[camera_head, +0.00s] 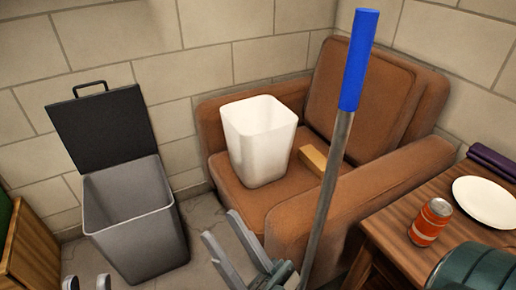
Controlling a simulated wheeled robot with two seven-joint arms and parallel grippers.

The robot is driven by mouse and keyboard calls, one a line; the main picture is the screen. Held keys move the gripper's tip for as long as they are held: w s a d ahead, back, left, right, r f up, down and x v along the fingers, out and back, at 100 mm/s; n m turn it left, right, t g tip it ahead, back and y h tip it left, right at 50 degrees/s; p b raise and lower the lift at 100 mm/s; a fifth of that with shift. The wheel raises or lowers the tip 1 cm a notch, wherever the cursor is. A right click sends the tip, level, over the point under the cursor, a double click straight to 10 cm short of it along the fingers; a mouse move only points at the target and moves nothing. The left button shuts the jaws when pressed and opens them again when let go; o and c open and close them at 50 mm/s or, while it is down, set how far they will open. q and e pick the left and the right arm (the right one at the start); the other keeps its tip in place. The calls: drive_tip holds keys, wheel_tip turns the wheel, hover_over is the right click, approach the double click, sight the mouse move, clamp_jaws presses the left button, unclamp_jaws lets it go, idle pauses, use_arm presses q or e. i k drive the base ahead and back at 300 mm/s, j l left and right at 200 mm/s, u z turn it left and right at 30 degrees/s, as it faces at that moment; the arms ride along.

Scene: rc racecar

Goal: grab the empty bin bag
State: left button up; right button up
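A white, open-topped, bin-shaped thing (262,150) stands upright on the seat of the brown armchair. It looks like the empty bin bag, and the part of its inside that shows is bare. My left gripper (87,283) shows only its two fingertips at the bottom left edge; they are apart with nothing visible between them. My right gripper (222,225) is at the bottom middle, below and in front of the white bag and apart from it. Its two fingers are spread and point up and left, with nothing between them.
A grey bin (140,240) with its black lid (103,130) raised stands left of the armchair (330,215). A blue-handled pole (335,165) rises beside my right gripper. A wooden table (400,225) at right holds a can (430,222) and a plate (488,203). A wooden block (313,158) lies on the seat.

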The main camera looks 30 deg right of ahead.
sight(258, 144)
drive_tip(key=z, duration=1.65)
drive_tip(key=k+j, duration=0.1)
drive_tip(key=k, duration=0.5)
